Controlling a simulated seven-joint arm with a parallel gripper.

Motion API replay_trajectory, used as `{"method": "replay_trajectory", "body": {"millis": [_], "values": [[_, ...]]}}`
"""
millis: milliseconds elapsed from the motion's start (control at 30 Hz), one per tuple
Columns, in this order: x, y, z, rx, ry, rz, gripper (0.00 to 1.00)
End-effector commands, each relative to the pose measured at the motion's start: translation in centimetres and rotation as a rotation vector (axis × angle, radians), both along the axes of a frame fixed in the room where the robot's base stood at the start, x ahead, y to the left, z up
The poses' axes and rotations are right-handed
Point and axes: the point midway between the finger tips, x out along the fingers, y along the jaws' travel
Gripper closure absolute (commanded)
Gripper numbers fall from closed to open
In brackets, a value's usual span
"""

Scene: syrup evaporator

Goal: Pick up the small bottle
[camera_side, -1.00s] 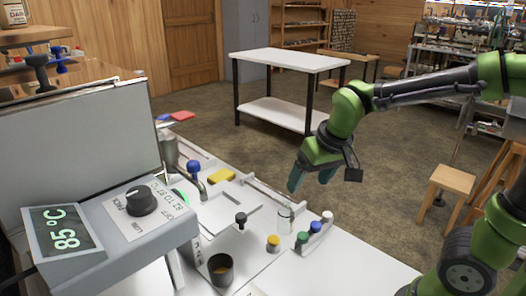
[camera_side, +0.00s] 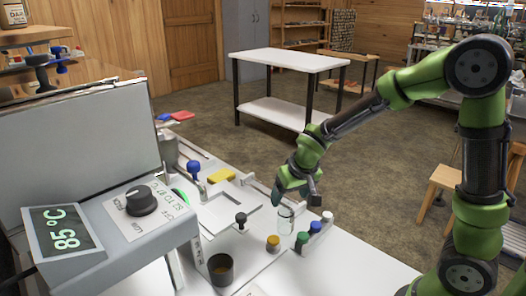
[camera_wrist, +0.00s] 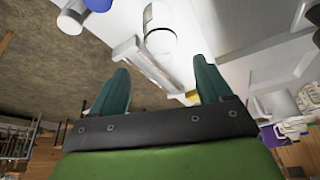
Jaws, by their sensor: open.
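The small bottle (camera_side: 285,220) is clear glass and stands upright on the white bench top, left of the small coloured-cap bottles. My gripper (camera_side: 289,194) is just above and close to it in the side view, fingers pointing down. In the wrist view my gripper's two teal fingers (camera_wrist: 161,70) are spread apart with nothing between them. A clear, round-rimmed shape that looks like the small bottle (camera_wrist: 160,38) is beyond the fingertips there. Whether a finger touches the bottle cannot be told.
Small bottles with green (camera_side: 302,238), blue (camera_side: 315,227) and white (camera_side: 327,217) caps stand in a row close to the right. A yellow-topped jar (camera_side: 273,243) and a dark cup (camera_side: 221,270) are in front. A control box (camera_side: 130,225) stands left.

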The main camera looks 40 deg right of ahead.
Motion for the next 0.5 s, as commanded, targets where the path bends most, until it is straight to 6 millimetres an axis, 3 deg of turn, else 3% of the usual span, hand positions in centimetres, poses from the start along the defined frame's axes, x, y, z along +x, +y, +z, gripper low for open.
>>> {"method": "replay_trajectory", "body": {"millis": [300, 500], "values": [[1.5, -0.1, -4.1, -0.001, 0.003, -0.001, 0.22], [1.8, -0.3, -4.8, -0.001, 0.0, -0.001, 0.22]]}}
